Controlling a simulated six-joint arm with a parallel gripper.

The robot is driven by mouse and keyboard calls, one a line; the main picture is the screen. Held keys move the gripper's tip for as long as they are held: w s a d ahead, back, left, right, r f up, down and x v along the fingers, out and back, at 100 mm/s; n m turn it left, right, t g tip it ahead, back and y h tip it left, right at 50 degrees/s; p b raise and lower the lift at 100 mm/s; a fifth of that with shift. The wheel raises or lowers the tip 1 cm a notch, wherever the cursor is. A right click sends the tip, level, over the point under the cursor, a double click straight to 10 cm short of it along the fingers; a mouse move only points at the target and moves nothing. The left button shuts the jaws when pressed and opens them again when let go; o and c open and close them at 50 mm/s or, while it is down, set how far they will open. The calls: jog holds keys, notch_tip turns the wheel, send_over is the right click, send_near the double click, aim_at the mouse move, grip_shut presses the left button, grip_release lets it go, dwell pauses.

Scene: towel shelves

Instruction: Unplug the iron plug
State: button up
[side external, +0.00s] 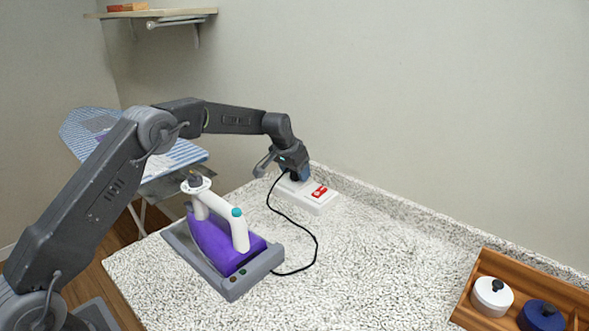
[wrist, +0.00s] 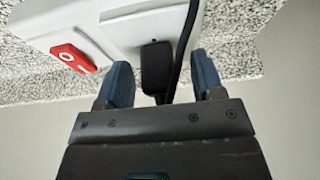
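The black iron plug (wrist: 155,68) sits in the white power strip (wrist: 118,27), which has a red switch (wrist: 72,58). In the side external view the strip (side external: 318,207) lies on the counter near the wall. My gripper (wrist: 163,80) is open, its two blue fingertips on either side of the plug with small gaps showing. The black cord (wrist: 184,45) runs by the right finger. In the side external view my gripper (side external: 297,176) is over the strip's far left end and hides the plug. The purple and white iron (side external: 215,238) stands on a grey base (side external: 228,284).
The cord (side external: 312,236) loops over the speckled counter (side external: 380,265) to the iron's base. A wooden tray (side external: 488,263) with white and blue lidded jars is at the right. An ironing board (side external: 75,130) stands behind at left. The counter's middle is clear.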

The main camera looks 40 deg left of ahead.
jog(key=shift+s+f, duration=0.15)
jog(key=shift+f, duration=0.2)
jog(key=c, duration=1)
jog(key=shift+r, duration=0.1)
jog(key=shift+r, duration=2.45)
jog(key=shift+c, duration=0.2)
jog(key=shift+r, duration=0.1)
jog(key=shift+r, duration=1.9)
